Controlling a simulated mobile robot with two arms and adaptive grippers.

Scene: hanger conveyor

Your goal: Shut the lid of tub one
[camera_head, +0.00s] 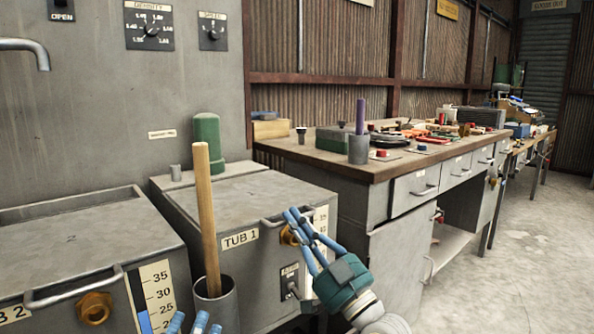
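Tub one, labelled TUB 1 (240,239), is a grey metal tub in the middle of the head view. Its flat grey lid (240,200) lies level on top and looks shut. A bar handle runs along the lid's front edge, partly hidden by my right gripper. My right gripper (293,222) has blue fingers and is at that front edge, in front of the brass fitting. I cannot tell whether it touches the handle or grips it. Only blue fingertips of my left gripper (196,323) show at the bottom edge, below a grey cup; their grip is unclear.
A wooden rod (206,215) stands in a grey cup (217,303) before tub one. Tub two (70,245), with its top flat, is at left. A green cylinder (207,138) stands behind tub one. A cluttered workbench (345,165) is to the right; the floor (500,270) there is clear.

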